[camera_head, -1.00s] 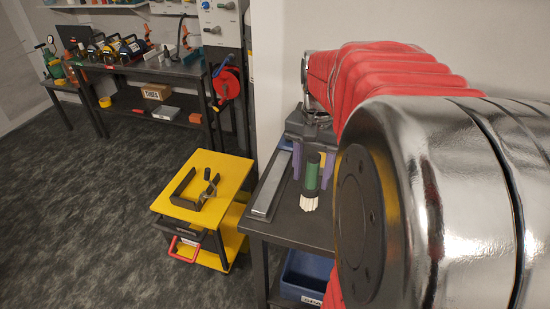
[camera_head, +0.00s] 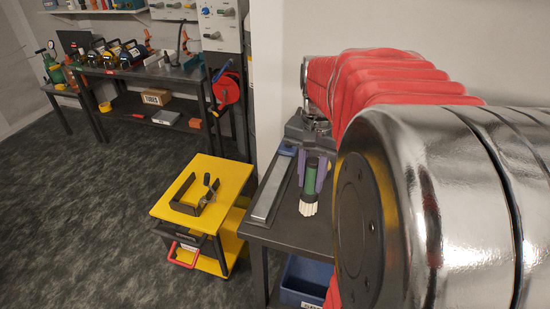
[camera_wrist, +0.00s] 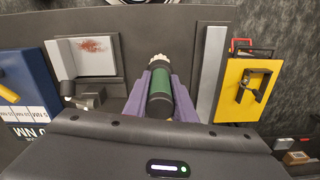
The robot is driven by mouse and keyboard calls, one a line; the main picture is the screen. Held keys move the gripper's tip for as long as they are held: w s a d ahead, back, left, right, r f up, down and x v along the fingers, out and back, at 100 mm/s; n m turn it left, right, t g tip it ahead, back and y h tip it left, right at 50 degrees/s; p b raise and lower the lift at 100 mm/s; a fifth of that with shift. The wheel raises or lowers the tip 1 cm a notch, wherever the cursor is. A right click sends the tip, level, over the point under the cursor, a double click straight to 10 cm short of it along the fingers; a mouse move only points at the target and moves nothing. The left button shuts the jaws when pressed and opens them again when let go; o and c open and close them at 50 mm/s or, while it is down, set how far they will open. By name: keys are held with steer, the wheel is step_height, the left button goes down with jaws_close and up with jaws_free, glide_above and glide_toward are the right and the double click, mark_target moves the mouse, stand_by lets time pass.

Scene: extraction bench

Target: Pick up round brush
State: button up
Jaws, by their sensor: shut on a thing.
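The round brush (camera_head: 310,182) has a dark body with a green band and pale bristles pointing down. It also shows in the wrist view (camera_wrist: 160,95), where its bristle end points away from my gripper. My gripper (camera_head: 312,170) has purple fingers, seen on both sides of the brush in the wrist view (camera_wrist: 160,88). It is shut on the brush and holds it over the dark bench (camera_head: 290,228). Whether the bristles touch the bench top I cannot tell. My arm hides the right part of the bench.
A long grey metal bar (camera_head: 271,188) lies on the bench left of the brush. A blue bin (camera_head: 303,280) sits below. A yellow cart (camera_head: 232,178) with a black clamp-like tool (camera_head: 196,193) stands to the left. A pale tray with red specks (camera_wrist: 88,57) shows in the wrist view.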

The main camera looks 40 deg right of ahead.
mark_target(314, 161)
step_height(314, 161, up, 10)
stand_by(0.5)
steer(key=shift+s, duration=0.15)
stand_by(0.7)
